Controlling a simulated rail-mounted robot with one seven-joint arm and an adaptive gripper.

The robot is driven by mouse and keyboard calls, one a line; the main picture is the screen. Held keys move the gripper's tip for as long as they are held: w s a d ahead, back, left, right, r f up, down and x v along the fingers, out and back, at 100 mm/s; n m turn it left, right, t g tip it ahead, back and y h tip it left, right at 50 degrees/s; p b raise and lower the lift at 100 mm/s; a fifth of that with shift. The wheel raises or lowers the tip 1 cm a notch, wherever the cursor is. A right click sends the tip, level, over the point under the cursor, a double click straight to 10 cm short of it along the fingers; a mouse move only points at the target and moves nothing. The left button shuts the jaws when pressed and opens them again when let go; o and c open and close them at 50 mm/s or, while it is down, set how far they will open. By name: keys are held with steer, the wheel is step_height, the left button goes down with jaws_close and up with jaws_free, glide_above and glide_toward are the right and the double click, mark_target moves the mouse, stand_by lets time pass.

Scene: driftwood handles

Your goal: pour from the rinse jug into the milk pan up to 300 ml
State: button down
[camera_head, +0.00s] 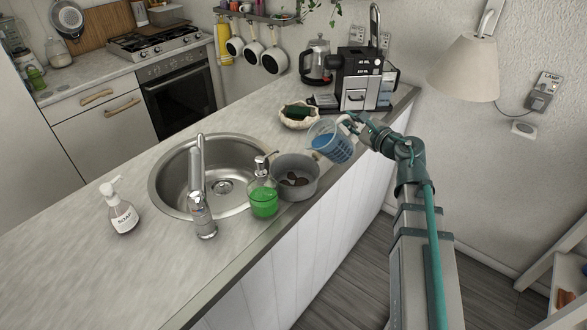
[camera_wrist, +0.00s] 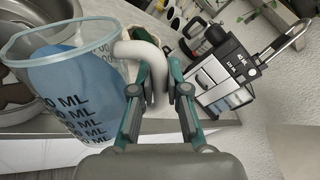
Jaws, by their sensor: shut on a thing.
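The rinse jug (camera_head: 332,143) is a clear measuring jug with blue liquid and dark ML marks. My gripper (camera_head: 352,124) is shut on its pale handle and holds it above the counter, tilted with its mouth toward the left. In the wrist view the jug (camera_wrist: 75,95) fills the left side and my gripper's fingers (camera_wrist: 158,95) close on the handle. The milk pan (camera_head: 296,180) is a grey pot on the counter, just below and left of the jug. A few dark brown objects lie in it. No stream of liquid shows between jug and pan. The pan's liquid level cannot be told.
A green soap bottle (camera_head: 263,192) stands close against the pan's left side. The sink (camera_head: 215,178) with its tap (camera_head: 200,190) lies further left. A bowl (camera_head: 298,121) with dark green items sits behind the jug. A coffee machine (camera_head: 357,82) and kettle (camera_head: 317,63) stand at the back.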

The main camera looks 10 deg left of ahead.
mark_target(341, 122)
steer(key=shift+s+a+n, duration=0.2)
steer(key=shift+a+n, duration=0.15)
steer(key=shift+n, duration=0.05)
stand_by(0.4)
steer(key=shift+s+a+r+n+h+b, duration=0.15)
steer(key=shift+s+a+n+h+b, duration=0.15)
steer(key=shift+a+n, duration=0.4)
steer(key=shift+s+a+r+n+h+b, duration=0.1)
steer(key=shift+s+a+r+n+h, duration=0.1)
steer(key=shift+s+a+n, duration=0.45)
stand_by(3.0)
steer(key=shift+s+a+r+n+p, duration=0.2)
steer(key=shift+a+r+n+p, duration=0.3)
steer(key=shift+a+r+n, duration=0.35)
stand_by(2.0)
